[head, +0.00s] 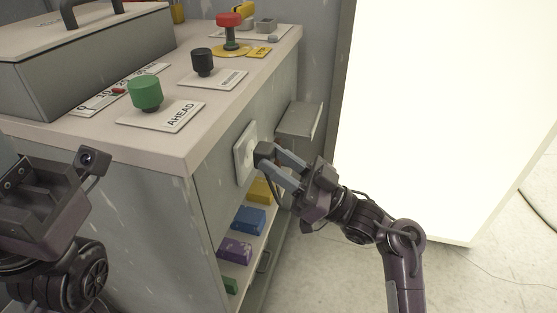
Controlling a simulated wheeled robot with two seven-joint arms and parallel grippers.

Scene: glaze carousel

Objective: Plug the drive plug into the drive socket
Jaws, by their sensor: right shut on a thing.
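The drive socket (244,156) is a white plate on the cabinet's right side face, just below the worktop edge. The drive plug (265,152) is a small dark block at the socket plate's right side. My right gripper (272,163) is shut on the plug, its grey fingers pointing left toward the plate. The plug overlaps the plate in the picture; I cannot tell whether it is seated in it or just in front. My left gripper (45,188) is at the lower left, away from the socket; its fingertips are not clear.
The worktop bears a green knob (145,92), a black knob (203,61), a red stop button (230,20) and a grey box (85,65). Shelves below the socket hold coloured blocks (249,219). A grey ledge (300,120) juts out beyond the plug.

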